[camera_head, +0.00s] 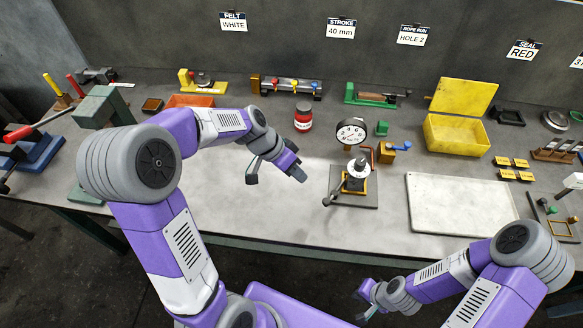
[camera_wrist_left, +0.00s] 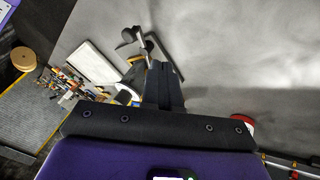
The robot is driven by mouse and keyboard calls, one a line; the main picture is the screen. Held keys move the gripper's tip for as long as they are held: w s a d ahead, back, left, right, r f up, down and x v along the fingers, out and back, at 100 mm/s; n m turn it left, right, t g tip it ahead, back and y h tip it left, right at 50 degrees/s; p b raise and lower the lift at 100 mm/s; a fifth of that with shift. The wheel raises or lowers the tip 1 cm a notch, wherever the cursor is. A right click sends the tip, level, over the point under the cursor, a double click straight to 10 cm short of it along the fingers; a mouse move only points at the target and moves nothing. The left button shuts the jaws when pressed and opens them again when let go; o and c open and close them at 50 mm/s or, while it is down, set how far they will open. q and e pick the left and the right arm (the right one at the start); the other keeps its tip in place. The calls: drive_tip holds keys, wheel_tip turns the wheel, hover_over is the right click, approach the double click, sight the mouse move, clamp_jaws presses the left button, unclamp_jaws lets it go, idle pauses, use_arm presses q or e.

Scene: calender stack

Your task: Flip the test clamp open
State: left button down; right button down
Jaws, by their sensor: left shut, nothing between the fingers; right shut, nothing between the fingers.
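The test clamp (camera_head: 356,178) stands on a grey base plate in the middle of the bench, with a round white dial gauge (camera_head: 351,134) above it. Its dark lever (camera_head: 336,194) slants down to a knob at the front left. In the left wrist view the lever (camera_wrist_left: 147,44) shows just beyond my fingertips, and the fingers hide part of the clamp. My left gripper (camera_head: 301,175) is shut and empty, left of the clamp and apart from it in the head view. My right gripper (camera_head: 362,300) is shut and empty, low in front of the bench edge.
A red jar (camera_head: 303,117) stands behind my left gripper.

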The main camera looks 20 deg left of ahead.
use_arm(q)
drive_tip(key=x, duration=0.4)
drive_tip(key=shift+f+b, duration=0.1)
drive_tip(key=shift+b, duration=0.25)
drive_tip(key=shift+s+d+f, duration=0.1)
drive_tip(key=shift+s+d, duration=0.15)
drive_tip(key=shift+d, duration=0.35)
drive_tip(key=shift+s+d+f, duration=0.1)
drive_tip(key=shift+s+d, duration=0.1)
drive_tip(key=shift+d, duration=0.4)
drive_tip(key=shift+s+d+f, duration=0.1)
drive_tip(key=shift+s+d, duration=0.15)
drive_tip(key=shift+d, duration=0.35)
use_arm(e)
drive_tip(key=shift+f, duration=0.55)
use_arm(q)
drive_tip(key=shift+d, duration=0.1)
